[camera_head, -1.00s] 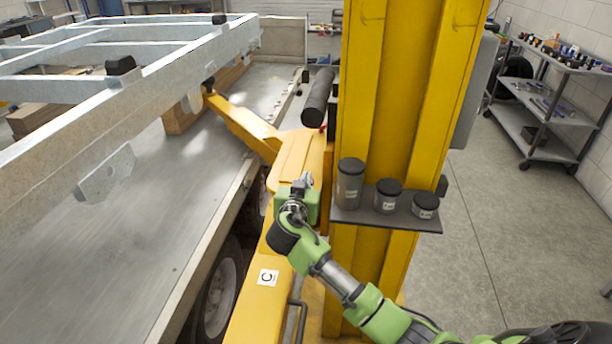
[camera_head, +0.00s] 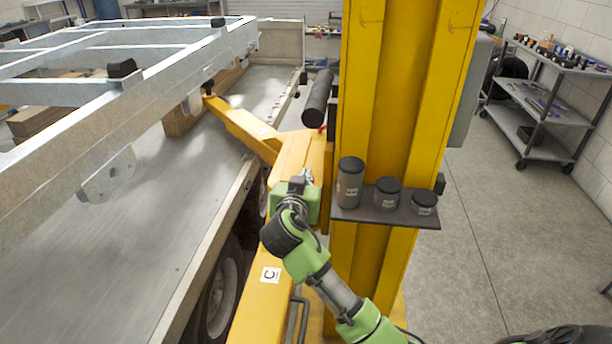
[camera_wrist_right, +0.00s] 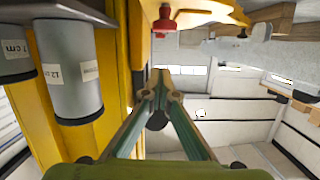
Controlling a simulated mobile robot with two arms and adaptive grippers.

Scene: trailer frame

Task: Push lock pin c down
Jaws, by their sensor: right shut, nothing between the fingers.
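Lock pin c shows as a small red knob (camera_head: 323,128) at the pivot of the yellow lift arm (camera_head: 270,277) labelled C, close to the yellow post. It also shows in the right wrist view as a red pin head (camera_wrist_right: 164,21) at the top centre, standing up from a yellow part. My right gripper (camera_head: 306,177) is over the yellow lift arm, nearer to me than the pin and apart from it. In the right wrist view its fingers (camera_wrist_right: 160,78) are shut and empty, below the pin in the picture. My left gripper is out of view.
A small shelf (camera_head: 405,221) with dark cylinders stands just right of my right gripper, on the yellow post (camera_head: 392,100). A black padded roller (camera_head: 318,98) is beyond the pin. The trailer frame (camera_head: 100,110) is at left. Floor at right is open before a trolley (camera_head: 550,115).

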